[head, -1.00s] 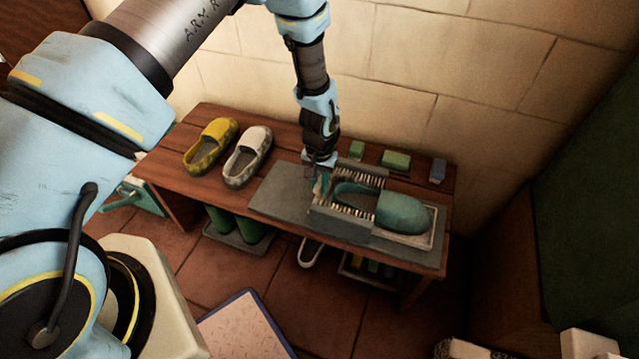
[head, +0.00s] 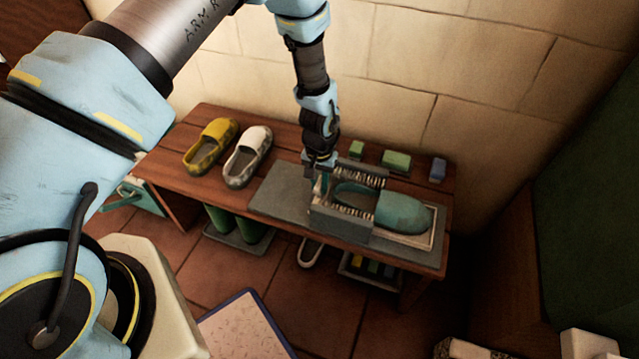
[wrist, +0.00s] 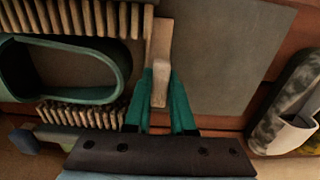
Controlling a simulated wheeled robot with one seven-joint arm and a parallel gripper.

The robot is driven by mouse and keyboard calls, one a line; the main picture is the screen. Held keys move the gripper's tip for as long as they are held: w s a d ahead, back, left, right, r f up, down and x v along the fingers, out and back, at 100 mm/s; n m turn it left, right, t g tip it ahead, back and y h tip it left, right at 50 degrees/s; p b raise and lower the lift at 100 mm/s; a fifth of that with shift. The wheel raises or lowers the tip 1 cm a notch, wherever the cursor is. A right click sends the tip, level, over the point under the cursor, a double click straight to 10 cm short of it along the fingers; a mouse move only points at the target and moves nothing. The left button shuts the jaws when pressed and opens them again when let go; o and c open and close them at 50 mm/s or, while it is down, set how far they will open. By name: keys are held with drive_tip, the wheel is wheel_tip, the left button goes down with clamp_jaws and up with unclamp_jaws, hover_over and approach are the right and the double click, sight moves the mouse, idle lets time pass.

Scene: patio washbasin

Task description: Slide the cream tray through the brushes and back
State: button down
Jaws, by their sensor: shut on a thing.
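The cream tray (head: 427,243) lies on the grey base plate (head: 275,196) and carries a teal clog (head: 403,212). The clog's toe points right, and its open heel part lies between the two brush rows. The near brush block (head: 341,223) and the far brush block (head: 362,172) flank it. My gripper (head: 321,180) is at the tray's left end. In the wrist view my teal fingers (wrist: 161,95) are shut on the tray's upright cream handle (wrist: 161,80). The clog's heel (wrist: 115,70) and the bristles (wrist: 80,18) show beside it. The tray's middle is hidden under the clog.
A yellow clog (head: 210,147) and a white clog (head: 248,156) stand left on the wooden bench (head: 170,165). Green blocks (head: 396,160) and a blue block (head: 438,169) lie along the back. The plate left of the brushes is bare.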

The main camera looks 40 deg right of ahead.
drive_tip(key=w+a, duration=0.3)
drive_tip(key=w, duration=0.1)
drive_tip(key=w+a, duration=0.3)
drive_tip(key=w, duration=0.2)
drive_tip(key=w+a, duration=0.3)
drive_tip(key=w, duration=0.2)
drive_tip(key=shift+b, duration=0.35)
drive_tip(key=c, duration=1)
unclamp_jaws()
drive_tip(key=shift+o, duration=1.2)
wheel_tip(320, 180, up, 11)
drive_tip(key=shift+f, duration=0.1)
